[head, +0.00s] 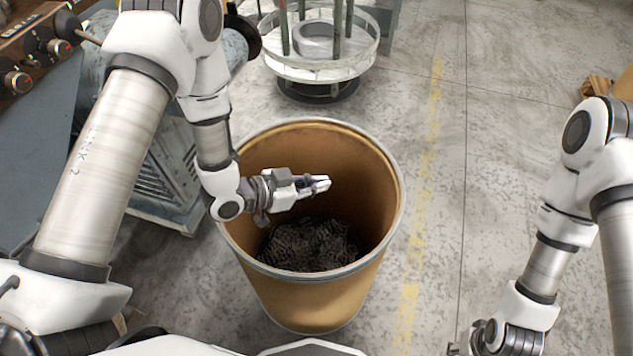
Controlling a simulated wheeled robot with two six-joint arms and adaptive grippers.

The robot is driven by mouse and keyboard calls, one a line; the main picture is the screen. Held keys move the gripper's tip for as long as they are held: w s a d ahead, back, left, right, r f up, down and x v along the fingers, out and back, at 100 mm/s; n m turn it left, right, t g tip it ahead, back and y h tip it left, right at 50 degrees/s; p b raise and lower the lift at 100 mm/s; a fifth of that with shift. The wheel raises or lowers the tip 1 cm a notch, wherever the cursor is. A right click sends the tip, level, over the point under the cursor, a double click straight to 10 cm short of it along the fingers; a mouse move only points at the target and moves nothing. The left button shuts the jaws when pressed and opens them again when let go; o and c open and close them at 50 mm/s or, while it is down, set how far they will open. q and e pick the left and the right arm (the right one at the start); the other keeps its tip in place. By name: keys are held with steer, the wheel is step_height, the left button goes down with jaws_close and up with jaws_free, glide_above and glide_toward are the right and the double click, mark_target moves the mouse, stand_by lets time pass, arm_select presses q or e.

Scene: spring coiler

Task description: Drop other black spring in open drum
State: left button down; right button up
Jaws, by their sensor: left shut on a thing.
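The open drum (393,205) is a tall brown fibre drum with a grey metal rim, standing upright on the floor in the middle of the head view. A heap of dark springs (312,245) lies in its bottom. My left gripper (318,184) reaches in from the left over the drum's mouth, above the heap. Its fingers are nearly together on a small dark thing, the black spring, which is mostly hidden between them. My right gripper (468,345) is at the bottom edge, right of the drum and partly cut off; its fingers are unclear.
A machine with a knobbed control panel (30,45) stands at the left, close to my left arm. A round whitish reel stand (320,68) with green posts is behind the drum. Open concrete floor (490,150) lies right of the drum. A brown object (597,88) sits far right.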

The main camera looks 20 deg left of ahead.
arm_select(q)
step_height(320, 180, down, 3)
steer(key=shift+a+r+b, duration=0.15)
steer(key=shift+r+b, duration=0.05)
steer(key=shift+b, duration=0.45)
arm_select(e)
step_height(320, 180, down, 2)
steer(key=shift+a+f, duration=0.1)
arm_select(q)
steer(key=c, duration=1.2)
jaws_free()
step_height(320, 180, up, 10)
